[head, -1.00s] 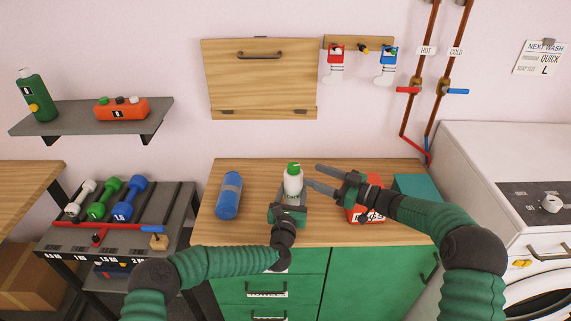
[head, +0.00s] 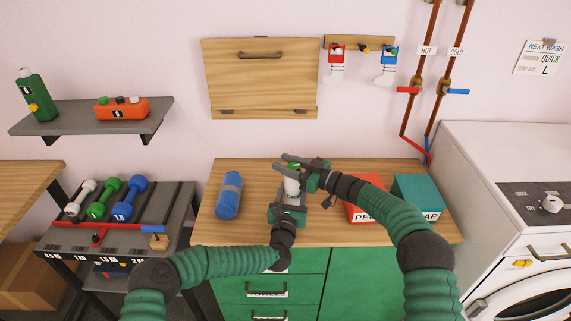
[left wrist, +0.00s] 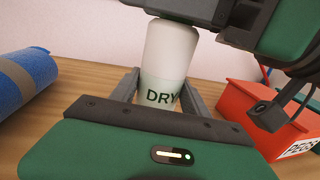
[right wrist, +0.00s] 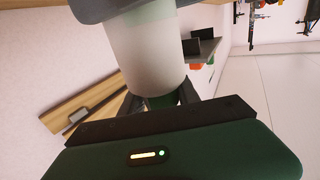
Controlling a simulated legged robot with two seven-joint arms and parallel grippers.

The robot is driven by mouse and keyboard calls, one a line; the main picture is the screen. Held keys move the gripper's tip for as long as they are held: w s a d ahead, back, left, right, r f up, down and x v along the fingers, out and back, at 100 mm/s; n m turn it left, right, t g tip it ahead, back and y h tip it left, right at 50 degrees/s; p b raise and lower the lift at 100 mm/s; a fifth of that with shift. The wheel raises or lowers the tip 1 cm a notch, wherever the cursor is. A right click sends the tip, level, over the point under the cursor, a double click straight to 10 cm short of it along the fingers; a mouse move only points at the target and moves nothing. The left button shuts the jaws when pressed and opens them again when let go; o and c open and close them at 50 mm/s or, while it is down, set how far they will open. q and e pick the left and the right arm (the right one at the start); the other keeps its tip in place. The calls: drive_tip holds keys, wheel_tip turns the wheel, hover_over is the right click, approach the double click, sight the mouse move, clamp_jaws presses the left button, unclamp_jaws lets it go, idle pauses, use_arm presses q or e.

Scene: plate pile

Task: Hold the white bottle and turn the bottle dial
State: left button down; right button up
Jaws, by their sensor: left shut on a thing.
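The white bottle (head: 291,186) stands upright on the wooden counter, with a green dial on top (head: 294,166). The word "DRY" shows on its label in the left wrist view (left wrist: 165,75). My left gripper (head: 289,204) is shut on the lower part of the bottle. My right gripper (head: 281,164) reaches in from the right at the bottle's top, with a finger on each side of the green dial. The right wrist view shows the dial (right wrist: 163,101) between its fingers, partly hidden behind the bottle's body. I cannot tell whether those fingers touch it.
A red box (head: 362,209) and a teal box (head: 417,192) stand to the right, partly behind my right arm. The counter behind the bottle is clear.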

clamp_jaws()
drive_tip(key=shift+w+d+r+m+t+h, duration=0.1)
drive_tip(key=shift+w+r+m+t+h, duration=0.05)
drive_tip(key=shift+m+t+h, duration=0.2)
drive_tip(key=shift+w+d+m+t+h, duration=0.1)
drive_tip(key=shift+m+t+h, duration=0.5)
drive_tip(key=shift+t+h, duration=0.15)
drive_tip(key=shift+w+d+m+t+h, duration=0.1)
drive_tip(key=shift+m+t+h, duration=0.5)
drive_tip(key=shift+t, duration=0.2)
drive_tip(key=o, duration=0.5)
unclamp_jaws()
drive_tip(key=shift+s, duration=0.1)
drive_tip(key=v, duration=1.2)
